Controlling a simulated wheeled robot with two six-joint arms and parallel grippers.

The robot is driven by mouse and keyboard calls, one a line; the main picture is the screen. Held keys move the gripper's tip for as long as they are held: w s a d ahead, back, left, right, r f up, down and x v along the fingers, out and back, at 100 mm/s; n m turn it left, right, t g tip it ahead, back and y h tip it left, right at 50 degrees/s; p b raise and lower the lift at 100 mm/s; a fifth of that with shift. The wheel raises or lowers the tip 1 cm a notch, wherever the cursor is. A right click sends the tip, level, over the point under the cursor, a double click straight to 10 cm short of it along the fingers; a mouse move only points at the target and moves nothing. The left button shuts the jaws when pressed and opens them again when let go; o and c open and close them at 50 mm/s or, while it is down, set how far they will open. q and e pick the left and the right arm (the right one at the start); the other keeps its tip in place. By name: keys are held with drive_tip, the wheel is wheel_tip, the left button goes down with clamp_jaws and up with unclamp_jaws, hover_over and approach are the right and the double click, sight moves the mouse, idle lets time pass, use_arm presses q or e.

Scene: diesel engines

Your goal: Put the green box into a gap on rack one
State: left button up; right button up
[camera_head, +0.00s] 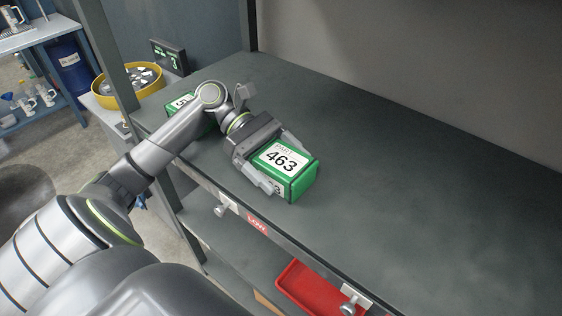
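A green box (283,162) with a white label reading 463 is at the front of the dark grey shelf (400,190), near its left end. My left gripper (277,166) reaches over the shelf edge from the left, with one finger along each long side of this box. The fingers appear to be in contact with the box. Whether its underside rests fully on the shelf is hard to tell. A second green box (180,102) stands further left on the shelf, partly hidden behind my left arm. My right gripper is not in view.
The shelf is bare to the right of the box. A rack post stands at the left front corner. A red tray (312,290) lies on a lower level, below a red LOW label (257,224). A yellow round container (128,86) and a small display (169,57) are beyond the left end.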

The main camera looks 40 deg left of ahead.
use_arm(q)
drive_tip(key=shift+r, duration=0.1)
drive_tip(key=b+v, duration=0.3)
drive_tip(key=v, duration=0.8)
drive_tip(key=shift+a+r, duration=0.15)
drive_tip(key=shift+a, duration=0.35)
